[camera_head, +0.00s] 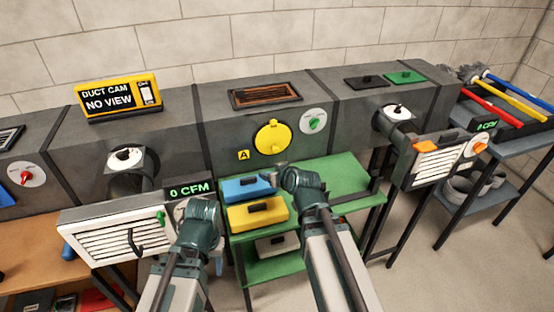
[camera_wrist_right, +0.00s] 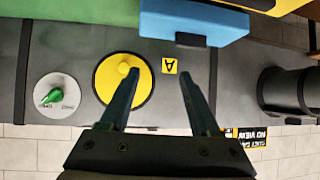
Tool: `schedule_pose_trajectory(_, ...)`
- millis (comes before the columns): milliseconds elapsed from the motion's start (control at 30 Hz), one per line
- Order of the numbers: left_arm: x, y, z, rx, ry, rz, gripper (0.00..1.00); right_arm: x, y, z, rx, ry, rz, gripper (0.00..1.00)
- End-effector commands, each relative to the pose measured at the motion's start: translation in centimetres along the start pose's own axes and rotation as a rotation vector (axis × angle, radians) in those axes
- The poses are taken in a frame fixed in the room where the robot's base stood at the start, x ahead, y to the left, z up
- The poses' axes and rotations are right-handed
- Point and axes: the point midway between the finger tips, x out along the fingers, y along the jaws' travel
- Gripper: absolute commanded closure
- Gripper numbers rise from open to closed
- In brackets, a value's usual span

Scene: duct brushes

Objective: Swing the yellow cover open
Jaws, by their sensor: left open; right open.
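The round yellow cover (camera_head: 273,137) lies flat against the front of the grey duct, below the brown vent, with a small knob on it. In the right wrist view, which is upside down, the cover (camera_wrist_right: 108,82) shows at left of centre. My right gripper (camera_head: 272,171) is open and empty, below and in front of the cover. In its wrist view one finger of the gripper (camera_wrist_right: 158,76) overlaps the cover's edge; I cannot tell whether they touch. My left gripper (camera_head: 201,212) is lower left, by the white louvred vent, its fingertips hard to make out.
A yellow "A" label (camera_head: 243,155) and a green-knobbed dial (camera_head: 314,121) flank the cover. Blue (camera_head: 248,187) and yellow (camera_head: 258,213) boxes stand on the green shelf (camera_head: 345,180) below. A white louvred vent (camera_head: 88,243) is at left.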

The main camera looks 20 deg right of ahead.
Motion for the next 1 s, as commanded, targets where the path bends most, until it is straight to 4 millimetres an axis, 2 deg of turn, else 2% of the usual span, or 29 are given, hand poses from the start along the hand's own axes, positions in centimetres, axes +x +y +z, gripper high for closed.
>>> schedule_pose_trajectory(33, 1.6, 0.1, -0.1, 0.0, 0.0, 0.0, 0.5, 0.7, 2.0, 0.1, 0.015, 0.059, 0.034, 0.37)
schedule_pose_trajectory(100, 2.2, 0.2, -0.1, 0.0, 0.0, 0.0, 0.5, 0.6, 4.0, -0.8, 0.027, 0.128, 0.072, 0.37)
schedule_pose_trajectory(233, 2.5, 0.2, -0.1, 0.0, 0.0, 0.0, 0.5, 0.2, 5.9, -1.8, 0.036, 0.195, 0.112, 0.37)
schedule_pose_trajectory(400, 2.5, 0.2, -0.1, 0.0, 0.0, 0.0, 0.5, 0.2, 6.3, -2.1, 0.037, 0.209, 0.12, 0.37)
schedule_pose_trajectory(533, 3.0, 0.3, -0.2, 0.0, 0.0, 0.0, 0.5, 1.2, 6.4, -2.2, 0.037, 0.207, 0.119, 0.37)
schedule_pose_trajectory(1000, 6.5, 0.6, -0.4, 0.0, 0.0, 0.0, 0.5, 10.0, 7.4, -3.9, 0.037, 0.206, 0.118, 0.37)
